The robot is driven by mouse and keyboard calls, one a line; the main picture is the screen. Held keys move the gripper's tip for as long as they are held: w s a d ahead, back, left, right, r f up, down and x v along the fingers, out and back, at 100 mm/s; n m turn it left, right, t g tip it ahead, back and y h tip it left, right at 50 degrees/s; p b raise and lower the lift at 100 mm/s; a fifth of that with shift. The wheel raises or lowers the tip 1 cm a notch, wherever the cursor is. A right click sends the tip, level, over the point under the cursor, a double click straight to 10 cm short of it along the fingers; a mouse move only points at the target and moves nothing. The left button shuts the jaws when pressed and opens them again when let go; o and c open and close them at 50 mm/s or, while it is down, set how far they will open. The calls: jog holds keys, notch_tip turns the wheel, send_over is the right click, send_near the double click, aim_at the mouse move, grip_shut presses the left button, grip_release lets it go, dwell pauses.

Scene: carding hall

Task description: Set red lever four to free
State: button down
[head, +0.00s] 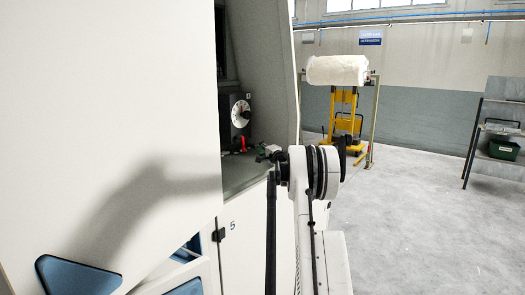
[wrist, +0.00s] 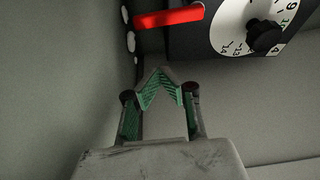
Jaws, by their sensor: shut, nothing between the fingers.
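A red lever (wrist: 168,18) lies roughly horizontal near the top of the wrist view, its rounded free end to the right. Its left end meets a dark plate with white round marks; no lever number or position label is readable. A small red part, probably this lever, also shows in the head view (head: 243,144), below the dial. My gripper (wrist: 159,76) has green-padded fingers with their tips together, empty. In the picture the tips are below the lever, with a visible gap. In the head view my gripper (head: 254,152) reaches into the machine's recess and is small and partly hidden.
A white numbered dial (wrist: 240,27) with a black knob is right of the lever, also seen in the head view (head: 240,113). Pale walls (head: 265,75) enclose the recess closely. A white roll (head: 337,70) on a stand and open floor are to the right.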

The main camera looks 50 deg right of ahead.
jog(key=x, duration=0.5)
jog(key=a, duration=0.2)
jog(key=shift+s+a+p, duration=0.15)
jog(key=shift+a+p, duration=0.25)
jog(key=shift+a+f, duration=0.2)
jog(key=shift+a, duration=0.45)
jog(key=shift+s+d, duration=0.1)
